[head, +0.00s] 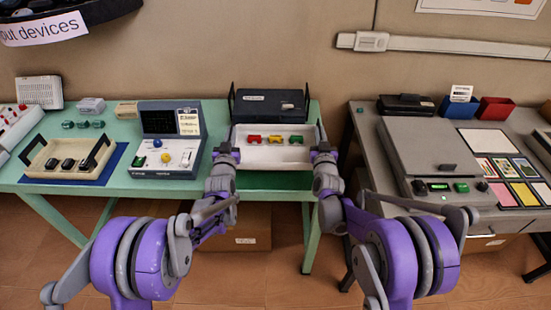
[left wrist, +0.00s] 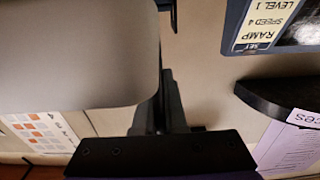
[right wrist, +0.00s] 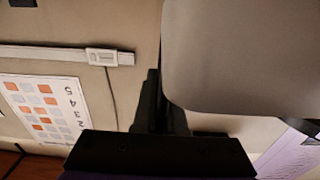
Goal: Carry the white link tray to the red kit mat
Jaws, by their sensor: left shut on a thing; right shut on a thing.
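The white link tray (head: 262,157) is at the right end of the green table in the head view. It holds a red, a yellow and a green link piece in a row. My left gripper (head: 227,153) is shut at the tray's left end and my right gripper (head: 322,153) is shut at its right end. The tray looks level; I cannot tell whether it touches the table. A pale rounded surface fills part of both wrist views, and the fingertips' hold is not clear there. No red kit mat shows in view.
A dark green mat (head: 265,181) shows in front of the tray, and a dark case (head: 270,104) stands behind it. A blue-and-white console (head: 166,158) is close on the left. A cream tray (head: 45,160) sits further left. The grey table (head: 365,122) with a large device is right, across a gap.

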